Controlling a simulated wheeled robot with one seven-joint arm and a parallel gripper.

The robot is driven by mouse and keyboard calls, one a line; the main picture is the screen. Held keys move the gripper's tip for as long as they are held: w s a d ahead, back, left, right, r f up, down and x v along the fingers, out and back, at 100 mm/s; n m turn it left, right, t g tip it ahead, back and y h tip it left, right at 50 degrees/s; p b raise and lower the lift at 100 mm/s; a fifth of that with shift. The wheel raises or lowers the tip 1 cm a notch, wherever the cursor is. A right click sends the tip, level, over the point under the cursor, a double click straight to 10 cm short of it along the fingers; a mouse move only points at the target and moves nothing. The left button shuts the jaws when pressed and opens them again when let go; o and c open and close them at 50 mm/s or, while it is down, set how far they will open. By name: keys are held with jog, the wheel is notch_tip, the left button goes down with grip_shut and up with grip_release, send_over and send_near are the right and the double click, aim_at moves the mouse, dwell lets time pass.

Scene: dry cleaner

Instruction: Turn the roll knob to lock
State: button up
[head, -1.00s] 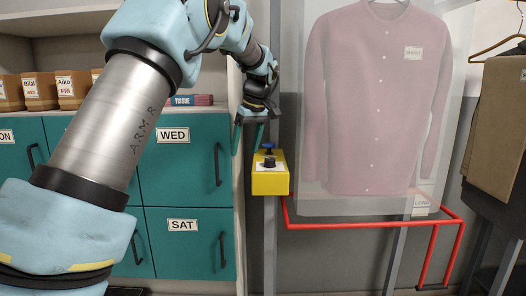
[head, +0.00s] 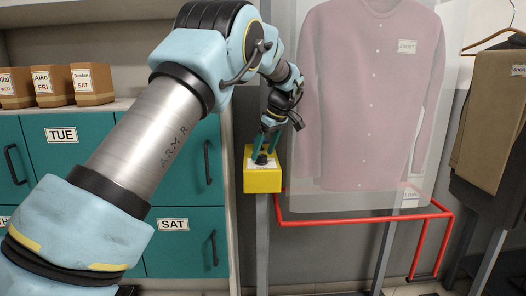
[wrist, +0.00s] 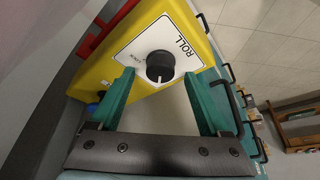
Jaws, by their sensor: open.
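The roll knob (wrist: 160,66) is a black round knob with a white pointer line. It sits on a white plate marked ROLL on a yellow box (head: 262,182). In the head view the knob (head: 261,159) shows at the box's top, just below my fingers. My gripper (wrist: 165,98) is open, its two teal fingers on either side of the space just short of the knob. In the head view my gripper (head: 267,147) is above the box. I cannot tell if the fingers touch the knob.
A blue part (wrist: 93,109) shows at the box's side in the wrist view. A red rail (head: 350,219) runs right of the box under a bagged pink shirt (head: 365,95). Teal drawers (head: 180,240) stand to the left, with small brown boxes (head: 92,84) above.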

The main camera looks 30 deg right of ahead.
jog(key=shift+w+a+f, duration=0.1)
jog(key=shift+w+f, duration=0.15)
jog(key=shift+f, duration=0.4)
grip_shut()
